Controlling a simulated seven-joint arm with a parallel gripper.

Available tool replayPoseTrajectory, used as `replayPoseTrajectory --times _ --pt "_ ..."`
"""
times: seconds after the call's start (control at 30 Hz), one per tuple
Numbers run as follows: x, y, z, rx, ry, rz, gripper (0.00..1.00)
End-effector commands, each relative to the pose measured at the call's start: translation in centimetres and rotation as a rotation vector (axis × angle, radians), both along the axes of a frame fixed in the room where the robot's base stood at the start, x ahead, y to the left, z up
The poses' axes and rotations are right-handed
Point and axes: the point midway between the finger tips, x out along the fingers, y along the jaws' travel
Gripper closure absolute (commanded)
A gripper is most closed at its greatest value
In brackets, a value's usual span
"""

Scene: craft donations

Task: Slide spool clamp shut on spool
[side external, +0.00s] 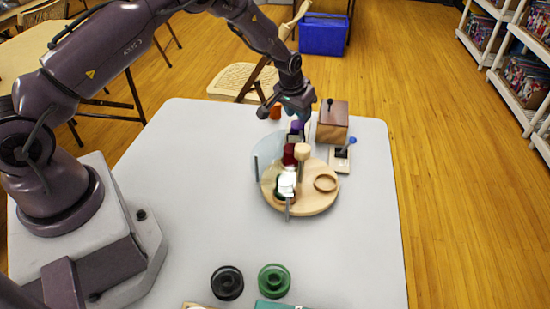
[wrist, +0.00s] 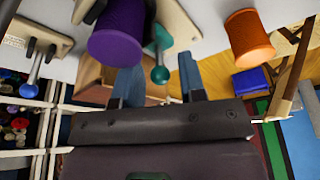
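My gripper (side external: 297,112) is low over the far part of the table, with its fingers apart in the wrist view (wrist: 160,82). A purple spool (wrist: 112,38) is close by on the left in the wrist view; in the side view it shows just below my gripper (side external: 295,129). Beside the spool is a pale wooden clamp piece (wrist: 178,20) with a teal lever ending in a round knob (wrist: 160,74). The knob appears in the gap between my fingers, touching neither as far as I can see. The clamp's fit around the spool is partly hidden.
A second clamp with a blue knob (wrist: 29,90) stands nearby. An orange spool (wrist: 249,38) stands to the right. A brown wooden box (side external: 333,122) is close beside my gripper. A round wooden tray (side external: 315,204) holds several items. The table's left side (side external: 190,170) is clear.

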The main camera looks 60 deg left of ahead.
Motion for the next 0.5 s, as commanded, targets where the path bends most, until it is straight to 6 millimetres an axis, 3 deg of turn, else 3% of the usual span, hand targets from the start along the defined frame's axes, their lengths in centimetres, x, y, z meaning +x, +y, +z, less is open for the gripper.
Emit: replayPoseTrajectory --times 0.13,0.5 --pt "-0.5 -0.6 -0.1 -0.010 0.021 -0.008 0.59" --pt "-0.2 -0.4 3.9 -0.005 0.011 -0.006 0.59"
